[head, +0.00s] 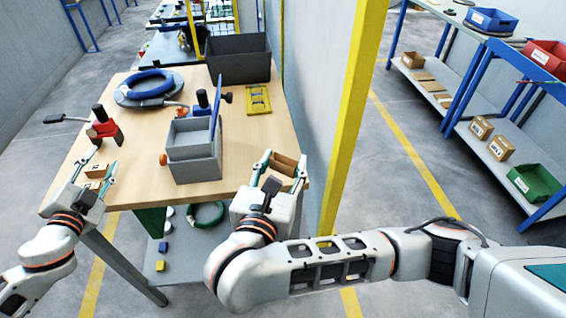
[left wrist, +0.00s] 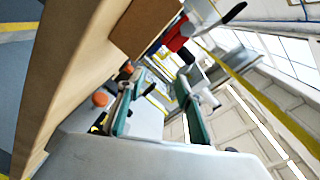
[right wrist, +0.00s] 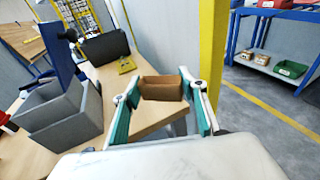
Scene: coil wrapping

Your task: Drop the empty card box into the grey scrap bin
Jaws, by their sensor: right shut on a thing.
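The card box (head: 285,164) is a small brown open-topped box near the table's front right corner. My right gripper (head: 283,168) is shut on it; in the right wrist view the box (right wrist: 161,88) sits between the green-padded fingers. I cannot tell whether its base touches the table. A large dark grey bin (head: 238,62), likely the scrap bin, stands at the table's back right; it also shows in the right wrist view (right wrist: 106,48). My left gripper (head: 98,172) is at the table's front left; its fingers (left wrist: 155,108) are apart with nothing held.
A yellow rack (head: 258,99) lies before the dark bin. Small card boxes (head: 97,170) lie by my left gripper. A yellow post (head: 349,120) rises right of the table.

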